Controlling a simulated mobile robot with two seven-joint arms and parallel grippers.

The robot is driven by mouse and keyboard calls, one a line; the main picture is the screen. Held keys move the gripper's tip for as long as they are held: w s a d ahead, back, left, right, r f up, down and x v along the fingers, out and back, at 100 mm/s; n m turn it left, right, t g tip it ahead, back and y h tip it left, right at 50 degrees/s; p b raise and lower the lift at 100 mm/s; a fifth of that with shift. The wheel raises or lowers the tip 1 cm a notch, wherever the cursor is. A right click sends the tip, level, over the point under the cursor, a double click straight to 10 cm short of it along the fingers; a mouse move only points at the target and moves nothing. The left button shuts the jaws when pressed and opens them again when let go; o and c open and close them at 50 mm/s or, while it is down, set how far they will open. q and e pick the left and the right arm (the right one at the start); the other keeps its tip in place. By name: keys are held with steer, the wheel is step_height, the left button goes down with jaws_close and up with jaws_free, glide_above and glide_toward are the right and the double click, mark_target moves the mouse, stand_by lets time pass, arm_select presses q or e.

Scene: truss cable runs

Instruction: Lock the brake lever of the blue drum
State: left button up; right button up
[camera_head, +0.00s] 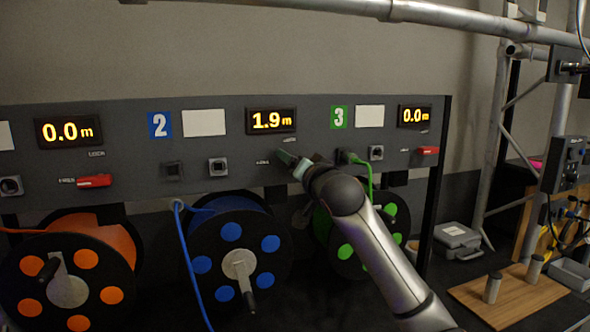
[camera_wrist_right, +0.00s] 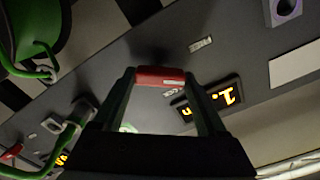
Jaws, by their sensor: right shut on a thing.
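The blue drum (camera_head: 262,262) hangs below the panel section marked 2, with a crank on its front and a blue cable leading off its left side. Its display (camera_head: 272,121) reads 1.9 m. My right gripper (camera_head: 284,158) is at the panel just below this display. In the right wrist view the red brake lever (camera_wrist_right: 160,77) lies across between the two fingertips of my right gripper (camera_wrist_right: 160,80), which are shut on it. In the head view the gripper hides this lever, so its angle to the panel labels is hard to tell. My left gripper is not in view.
The orange drum (camera_head: 65,275) at left and the green drum (camera_head: 370,235) behind my right arm have their own red levers, each lying level, and 0.0 m displays. A green cable (camera_head: 368,175) hangs close right of my gripper. Truss tubes (camera_head: 495,130) stand at right.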

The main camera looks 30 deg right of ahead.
steer(key=shift+d+f+m+p, duration=0.1)
steer(key=shift+m+p, duration=0.9)
steer(key=shift+m, duration=1.75)
steer(key=shift+d+m+p, duration=0.1)
steer(key=shift+m+p, duration=0.85)
steer(key=shift+m, duration=1.8)
steer(key=o, duration=1.3)
steer(key=shift+s, duration=0.15)
steer(key=b+v, duration=0.2)
steer(key=v, duration=1)
steer(key=shift+s+a, duration=0.1)
